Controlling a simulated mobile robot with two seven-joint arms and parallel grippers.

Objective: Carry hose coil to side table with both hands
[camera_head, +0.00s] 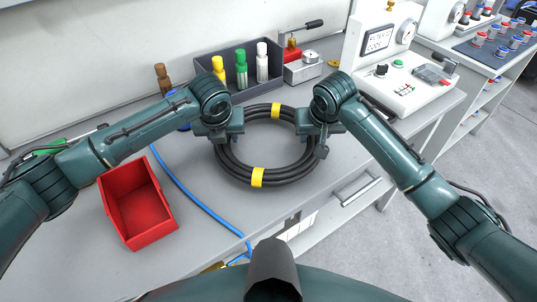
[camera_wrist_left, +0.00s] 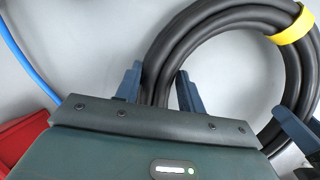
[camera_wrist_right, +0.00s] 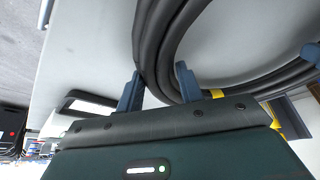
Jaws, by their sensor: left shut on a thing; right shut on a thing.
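The hose coil (camera_head: 290,179) is a black ring of several turns with yellow bands, lying flat at or just over the grey workbench (camera_head: 300,222) in the head view. My left gripper (camera_head: 220,137) is shut on the coil's left side. In the left wrist view its two fingers (camera_wrist_left: 158,88) straddle the black hose (camera_wrist_left: 200,40). My right gripper (camera_head: 316,137) is shut on the coil's right side. In the right wrist view its fingers (camera_wrist_right: 158,90) straddle the hose (camera_wrist_right: 165,40). I cannot tell whether the coil touches the bench.
A red bin (camera_head: 137,205) and a blue hose (camera_head: 195,200) are left of the coil. A white tester (camera_head: 405,85) stands right. Another table (camera_head: 470,60) stands beyond a gap.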

